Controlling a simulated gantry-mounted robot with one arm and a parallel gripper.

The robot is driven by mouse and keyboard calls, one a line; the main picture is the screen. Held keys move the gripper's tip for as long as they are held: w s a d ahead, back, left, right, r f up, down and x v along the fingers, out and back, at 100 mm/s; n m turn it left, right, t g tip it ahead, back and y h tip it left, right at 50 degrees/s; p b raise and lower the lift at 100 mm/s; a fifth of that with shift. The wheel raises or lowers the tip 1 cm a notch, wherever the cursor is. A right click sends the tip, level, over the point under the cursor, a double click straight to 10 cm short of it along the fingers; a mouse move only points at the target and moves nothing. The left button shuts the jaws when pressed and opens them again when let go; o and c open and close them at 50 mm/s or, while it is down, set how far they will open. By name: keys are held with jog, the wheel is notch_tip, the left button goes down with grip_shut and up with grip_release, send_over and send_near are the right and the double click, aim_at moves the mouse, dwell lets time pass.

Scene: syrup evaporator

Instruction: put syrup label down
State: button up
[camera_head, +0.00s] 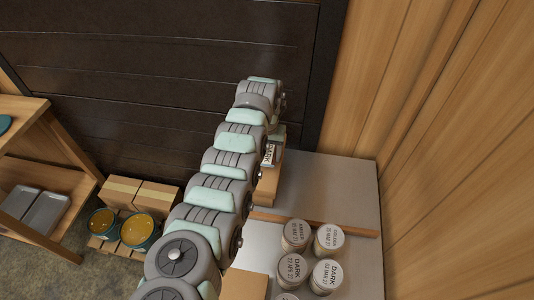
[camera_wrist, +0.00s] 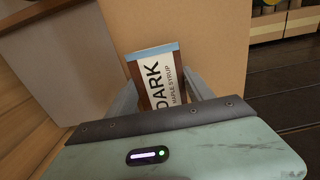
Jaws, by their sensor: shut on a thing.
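The syrup label (camera_wrist: 160,80) is a small card with a white band reading "DARK MAPLE SYRUP", a brown band and a blue top edge. It stands tilted between the two fingers of my gripper (camera_wrist: 165,92) in the wrist view, and the gripper is shut on it. In the head view the label (camera_head: 270,154) shows as a small patch with "DARK" on it, beside the end of my arm, above the far left part of the grey counter. My arm hides most of the gripper there. A plain tan surface fills the view behind the label in the wrist view.
Several round lidded jars (camera_head: 327,241) marked DARK, AMBER and GOLDEN stand on the grey counter (camera_head: 347,185). A wooden strip (camera_head: 325,225) crosses it. Cardboard boxes (camera_head: 150,197) and amber-filled pots (camera_head: 138,230) stand at left. A wooden wall (camera_head: 440,120) bounds the right.

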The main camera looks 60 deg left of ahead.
aim_at(267, 155)
jog(key=shift+d+f, duration=0.15)
jog(key=shift+f, duration=0.9)
jog(key=o, duration=0.9)
jog(key=shift+f, duration=0.25)
notch_tip(267, 155, up, 14)
jog(key=shift+r, duration=0.2)
jog(key=shift+s+r, duration=0.1)
